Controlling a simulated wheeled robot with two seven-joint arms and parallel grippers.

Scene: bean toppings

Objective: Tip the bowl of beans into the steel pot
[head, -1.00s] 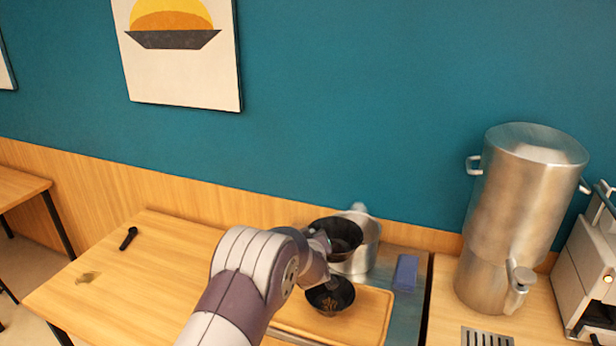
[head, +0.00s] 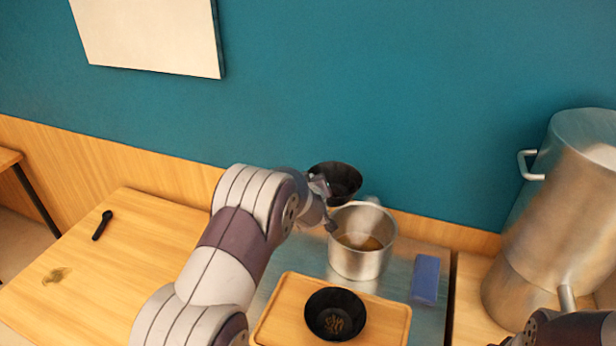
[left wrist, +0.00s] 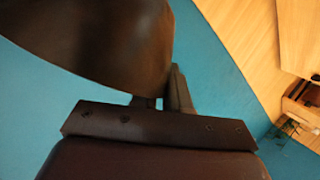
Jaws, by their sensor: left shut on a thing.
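My left gripper (head: 322,188) is shut on the rim of a black bowl (head: 340,180), held up behind and slightly left of the steel pot's mouth. The bowl looks tilted; no beans can be made out in its dark inside. In the left wrist view, the bowl's dark side (left wrist: 110,45) fills the upper left, above my left gripper (left wrist: 160,103). The steel pot (head: 357,262) stands open and upright, with brownish contents at its bottom. A dark part of what seems my right gripper (head: 560,332) shows at the lower right; its fingers are unclear.
A second black bowl (head: 335,314) with some brown bits sits on a wooden tray (head: 390,322) in front of the pot. A blue block (head: 425,278) lies right of the pot. A large steel urn (head: 560,220) stands at right. A black handle-like object (head: 102,225) lies on the left table.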

